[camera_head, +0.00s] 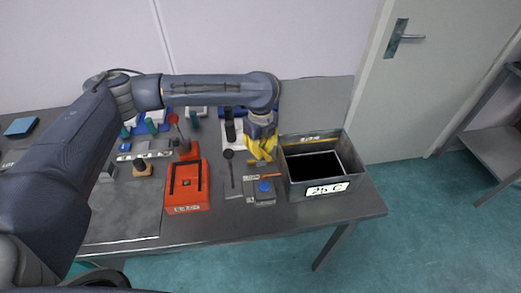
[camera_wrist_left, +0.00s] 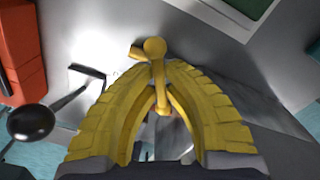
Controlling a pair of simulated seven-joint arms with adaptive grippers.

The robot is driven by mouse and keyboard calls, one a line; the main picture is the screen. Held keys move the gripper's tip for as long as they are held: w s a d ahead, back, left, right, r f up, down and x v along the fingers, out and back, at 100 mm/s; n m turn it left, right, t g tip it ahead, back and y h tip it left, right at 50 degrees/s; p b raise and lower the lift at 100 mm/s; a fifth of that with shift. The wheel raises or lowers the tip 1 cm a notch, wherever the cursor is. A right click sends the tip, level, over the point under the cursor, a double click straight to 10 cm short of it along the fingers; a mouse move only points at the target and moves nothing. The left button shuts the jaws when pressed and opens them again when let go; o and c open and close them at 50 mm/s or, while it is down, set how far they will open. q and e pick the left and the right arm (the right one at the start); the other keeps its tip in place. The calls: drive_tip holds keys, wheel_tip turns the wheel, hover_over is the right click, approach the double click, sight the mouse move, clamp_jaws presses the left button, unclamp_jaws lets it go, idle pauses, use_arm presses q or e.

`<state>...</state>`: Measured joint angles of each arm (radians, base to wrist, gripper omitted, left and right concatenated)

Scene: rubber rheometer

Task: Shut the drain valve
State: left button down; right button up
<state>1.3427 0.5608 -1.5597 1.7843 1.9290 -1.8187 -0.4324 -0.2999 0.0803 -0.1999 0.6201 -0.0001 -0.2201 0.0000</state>
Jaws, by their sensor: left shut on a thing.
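In the head view my left gripper (camera_head: 262,150), with yellow fingers, reaches down at the left side of the open grey tank (camera_head: 296,190) labelled 25 C. In the left wrist view the yellow fingers (camera_wrist_left: 162,68) are closed around a yellow lever (camera_wrist_left: 157,75) with a round knob (camera_wrist_left: 154,46) at its end. I take this lever to be the drain valve's handle. The knob sticks out past the fingertips. The valve body is hidden behind the fingers, and I cannot tell how far the lever is turned. My right gripper is not in view.
A red box (camera_head: 187,187) with a black handle stands left of the gripper. A black-knobbed lever (camera_head: 229,155) is between them. A small grey block with a blue top (camera_head: 264,187) lies in front. Several tools and bottles crowd the back left. The table's front edge is close.

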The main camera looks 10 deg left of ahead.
sight(261, 149)
use_arm(q)
drive_tip(key=m, duration=0.5)
drive_tip(key=shift+m, duration=0.3)
idle(0.4)
drive_tip(key=c, duration=1.5)
unclamp_jaws()
wheel_tip(261, 149, up, 12)
